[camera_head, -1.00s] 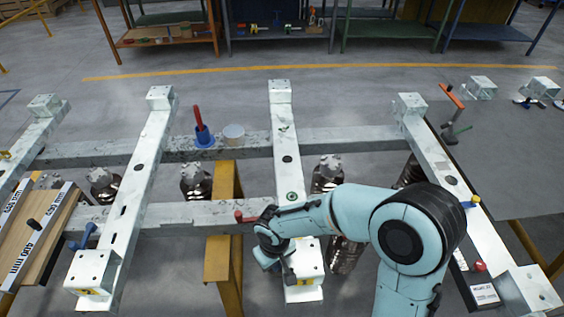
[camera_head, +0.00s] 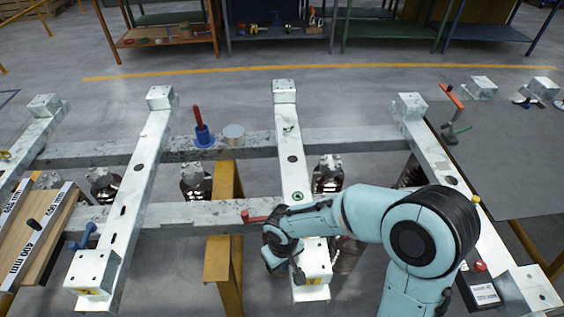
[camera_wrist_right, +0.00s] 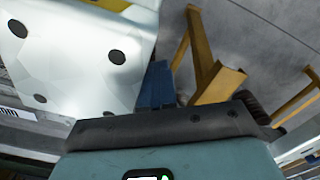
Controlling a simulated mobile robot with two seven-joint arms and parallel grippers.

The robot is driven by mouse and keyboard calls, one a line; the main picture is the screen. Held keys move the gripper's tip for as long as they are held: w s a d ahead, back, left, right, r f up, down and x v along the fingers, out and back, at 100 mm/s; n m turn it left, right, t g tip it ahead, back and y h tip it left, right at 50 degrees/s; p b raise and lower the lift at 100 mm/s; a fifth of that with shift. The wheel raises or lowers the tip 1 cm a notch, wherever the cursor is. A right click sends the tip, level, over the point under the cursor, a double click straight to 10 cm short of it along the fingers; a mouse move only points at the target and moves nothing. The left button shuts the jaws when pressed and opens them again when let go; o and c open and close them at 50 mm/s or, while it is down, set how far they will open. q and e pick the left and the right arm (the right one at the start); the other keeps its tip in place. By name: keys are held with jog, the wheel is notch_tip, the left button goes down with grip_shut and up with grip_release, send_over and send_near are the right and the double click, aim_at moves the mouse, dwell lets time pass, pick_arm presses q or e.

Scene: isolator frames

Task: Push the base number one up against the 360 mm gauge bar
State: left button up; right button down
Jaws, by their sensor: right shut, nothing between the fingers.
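A white base with an end block (camera_head: 316,258) lies across the two rails at the middle; its number is not legible. My right gripper (camera_head: 284,264) is shut and empty at the left side of this near block, seemingly against it. In the right wrist view the white block (camera_wrist_right: 95,65) with dark holes fills the upper left, close to the gripper body; the blue part (camera_wrist_right: 157,85) beside it may be a fingertip. I cannot pick out the 360 mm gauge bar; part of the right side is hidden by my right arm. My left gripper is not in view.
Another base (camera_head: 132,200) lies to the left, and one more (camera_head: 432,145) to the right. A red-handled clamp (camera_head: 256,216) sits on the front rail. A yellow trestle (camera_head: 226,250) stands below.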

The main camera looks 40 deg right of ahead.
aim_at(320, 256)
jog(key=shift+s+d+f, duration=0.1)
jog(key=shift+s+d, duration=0.4)
jog(key=shift+d, duration=0.2)
jog(key=shift+s+d, duration=0.45)
jog(key=shift+d, duration=0.35)
jog(key=shift+s+d, duration=0.55)
jog(key=shift+d, duration=0.25)
jog(key=shift+s+d, duration=0.5)
jog(key=shift+d, duration=0.35)
jog(key=shift+s+d, duration=0.5)
jog(key=shift+d, duration=0.3)
jog(key=shift+s+d, duration=0.45)
jog(key=shift+d, duration=0.3)
jog(key=shift+s+d, duration=0.1)
jog(key=shift+d, duration=0.15)
jog(key=shift+a, duration=0.2)
jog(key=shift+w+a, duration=0.55)
jog(key=shift+a, duration=0.15)
